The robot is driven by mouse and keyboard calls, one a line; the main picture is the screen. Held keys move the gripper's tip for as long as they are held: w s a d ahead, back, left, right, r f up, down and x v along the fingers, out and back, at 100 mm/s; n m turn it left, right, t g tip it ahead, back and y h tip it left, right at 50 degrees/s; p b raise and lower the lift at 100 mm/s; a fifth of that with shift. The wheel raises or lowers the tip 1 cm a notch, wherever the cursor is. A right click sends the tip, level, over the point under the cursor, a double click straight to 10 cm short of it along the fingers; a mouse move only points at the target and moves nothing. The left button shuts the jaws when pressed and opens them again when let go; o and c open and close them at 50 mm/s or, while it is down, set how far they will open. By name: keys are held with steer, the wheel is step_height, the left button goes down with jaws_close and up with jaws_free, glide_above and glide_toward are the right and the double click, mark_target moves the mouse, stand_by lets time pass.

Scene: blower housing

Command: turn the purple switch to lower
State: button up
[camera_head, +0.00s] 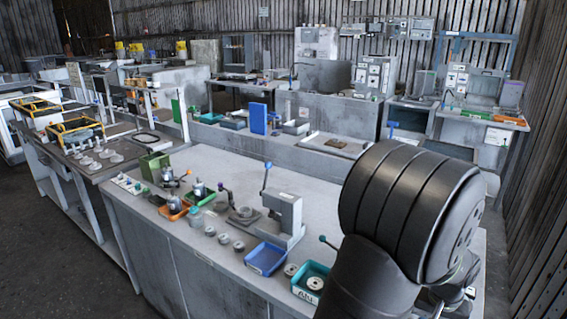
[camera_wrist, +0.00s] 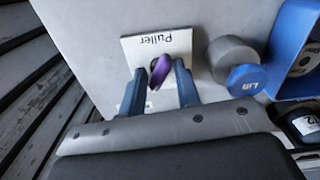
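The purple switch (camera_wrist: 161,71) shows in the wrist view on a white plate (camera_wrist: 182,43) marked "Puller". Its knob is a tilted purple oval. My gripper (camera_wrist: 160,70) has two blue fingers, one on each side of the switch. The fingers stand apart, with the knob between them; I see no clear contact on both sides. The lower part of the plate is partly hidden by the fingers and gripper body. In the head view I cannot make out the switch, and my dark arm covers the right front.
Right of the plate in the wrist view are a grey cylinder with a blue "Lin" cap (camera_wrist: 246,79) and a blue tray (camera_wrist: 284,45). In the head view a blue tray (camera_head: 266,258) and a teal tray (camera_head: 311,281) sit at the grey bench's front edge.

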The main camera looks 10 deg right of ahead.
steer(key=shift+n, duration=0.3)
stand_by(0.5)
steer(key=r+m, duration=0.1)
steer(key=m, duration=0.2)
steer(key=shift+r+m, duration=0.4)
step_height(320, 180, up, 2)
steer(key=m, duration=0.4)
steer(key=shift+m, duration=0.4)
step_height(320, 180, down, 2)
steer(key=shift+f, duration=0.25)
steer(key=shift+n, duration=0.4)
steer(key=shift+f, duration=0.65)
